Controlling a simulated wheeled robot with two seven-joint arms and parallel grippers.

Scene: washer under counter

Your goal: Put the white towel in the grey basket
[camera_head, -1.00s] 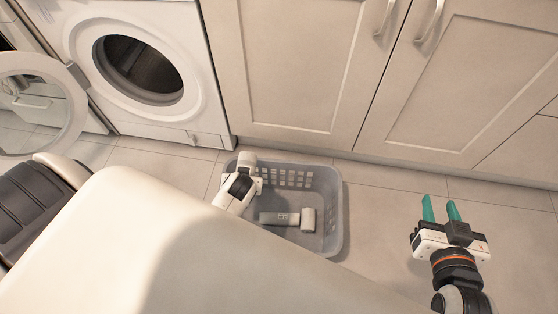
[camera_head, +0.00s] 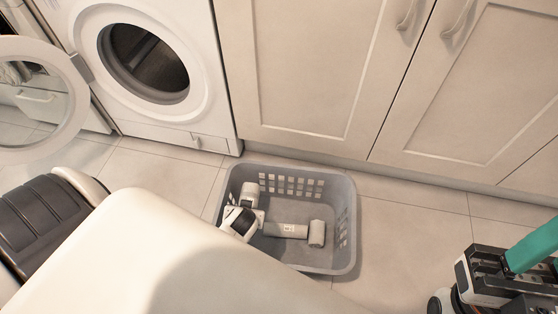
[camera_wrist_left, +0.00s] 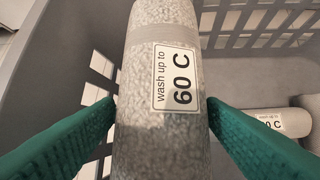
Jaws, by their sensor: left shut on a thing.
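The grey basket (camera_head: 347,205) stands on the floor before the cabinets, with slotted walls. It also fills the background of the left wrist view (camera_wrist_left: 40,75). My left gripper (camera_wrist_left: 162,108) has green fingers on both sides of a rolled, speckled whitish towel (camera_wrist_left: 158,130) labelled "wash up to 60 C" and is shut on it. In the head view that towel (camera_head: 250,194) appears inside the basket's left part; its lower end is hidden. My right gripper (camera_head: 530,250) is at the lower right edge, partly cut off, clear of the basket; its finger gap is hidden.
Other pale rolls (camera_head: 285,230) lie in the basket; one labelled roll (camera_wrist_left: 285,122) shows in the left wrist view. The washer (camera_head: 185,125) has its round door (camera_head: 40,100) open at left. Cabinet doors (camera_head: 310,80) close off the back. Tiled floor (camera_head: 395,225) is free right of the basket.

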